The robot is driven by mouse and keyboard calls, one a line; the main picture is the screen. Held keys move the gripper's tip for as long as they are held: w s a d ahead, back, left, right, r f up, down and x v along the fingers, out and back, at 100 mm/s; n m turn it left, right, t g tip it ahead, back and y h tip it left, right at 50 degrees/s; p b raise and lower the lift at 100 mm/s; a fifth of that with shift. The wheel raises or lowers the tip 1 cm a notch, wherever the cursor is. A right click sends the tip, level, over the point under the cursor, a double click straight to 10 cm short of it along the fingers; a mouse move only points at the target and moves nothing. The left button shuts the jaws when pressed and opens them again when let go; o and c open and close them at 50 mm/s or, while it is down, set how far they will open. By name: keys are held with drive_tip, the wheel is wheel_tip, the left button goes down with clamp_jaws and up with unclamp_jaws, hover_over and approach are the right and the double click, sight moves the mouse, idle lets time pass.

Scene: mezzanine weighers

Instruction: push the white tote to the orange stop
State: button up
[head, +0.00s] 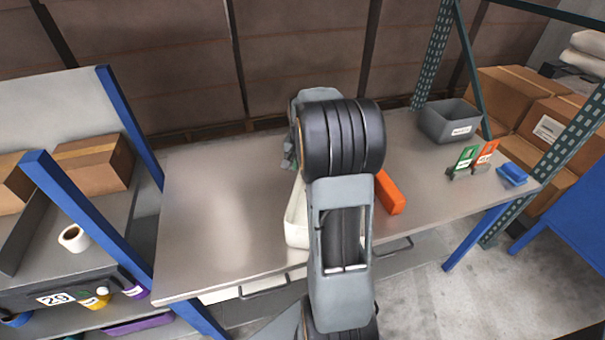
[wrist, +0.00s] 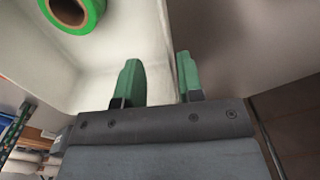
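The white tote (head: 297,222) stands on the steel table, mostly hidden behind my arm in the head view. In the wrist view the tote (wrist: 115,35) fills the upper left, with a green tape roll (wrist: 75,12) inside. My gripper (wrist: 160,80) has its two green fingers apart, one on each side of the tote's wall line in the picture. I cannot tell whether they touch it. In the head view the fingers are mostly hidden. The orange stop (head: 389,193) lies on the table just right of my arm; the gap between tote and stop is hidden.
The steel table (head: 205,215) is bare on the left. A grey bin (head: 449,121), green and orange cards (head: 477,157) and a blue item (head: 512,174) stand on its right part. Blue-post shelving with boxes is at left; cartons (head: 548,125) are at right.

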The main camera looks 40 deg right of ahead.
wheel_tip(320, 180, up, 8)
drive_tip(key=shift+r, duration=0.25)
drive_tip(key=shift+c, duration=0.3)
